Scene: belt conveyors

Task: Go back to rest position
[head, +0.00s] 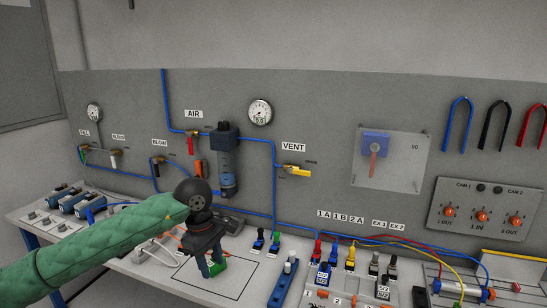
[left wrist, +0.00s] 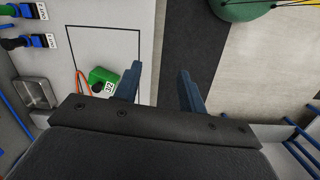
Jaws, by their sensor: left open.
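My left gripper (head: 211,268) is at the end of my green-sleeved arm, which comes in from the left over the bench. It points down, near the outlined rectangle on the bench top. In the left wrist view my gripper (left wrist: 160,80) has its two blue fingers apart with nothing between them. A green block (left wrist: 104,78) with a black knob and a white label sits by the outlined rectangle, beside one finger and apart from the space between them. In the head view the green block (head: 218,267) is partly hidden behind the fingers. My right gripper is not in view.
The grey panel (head: 330,120) behind the bench carries gauges, valves and blue tubing. A blue manifold (head: 283,285) and colored connectors stand right of my gripper. A metal tray (left wrist: 35,92) and an orange tube (left wrist: 80,85) lie near the green block. The floor shows beyond the bench edge.

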